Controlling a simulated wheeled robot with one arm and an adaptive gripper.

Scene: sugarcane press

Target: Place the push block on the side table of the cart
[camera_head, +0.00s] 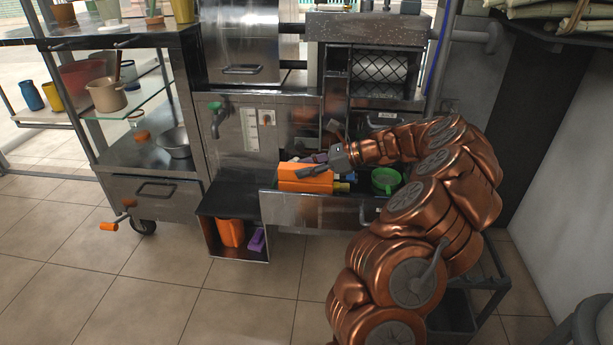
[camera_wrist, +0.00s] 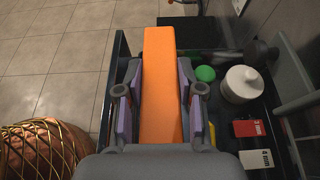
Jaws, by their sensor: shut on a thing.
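The push block, an orange oblong block (camera_head: 305,179), is between the fingers of my gripper (camera_head: 322,164), over the left part of an open metal drawer (camera_head: 318,211). In the wrist view the block (camera_wrist: 161,85) lies lengthwise between the purple-padded fingers of the gripper (camera_wrist: 160,105), which is shut on it. Its near end is hidden by the gripper. The steel cart (camera_head: 162,197) stands on the left. A low black-topped shelf (camera_head: 237,192) stands left of the drawer. I cannot tell which surface is the side table.
The drawer also holds a green round item (camera_head: 385,179), and in the wrist view a white round container (camera_wrist: 242,84) and a red tag (camera_wrist: 250,128). A steel bowl (camera_head: 174,143) stands on the cart. The low shelf holds an orange item (camera_head: 230,233). The tiled floor in front is clear.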

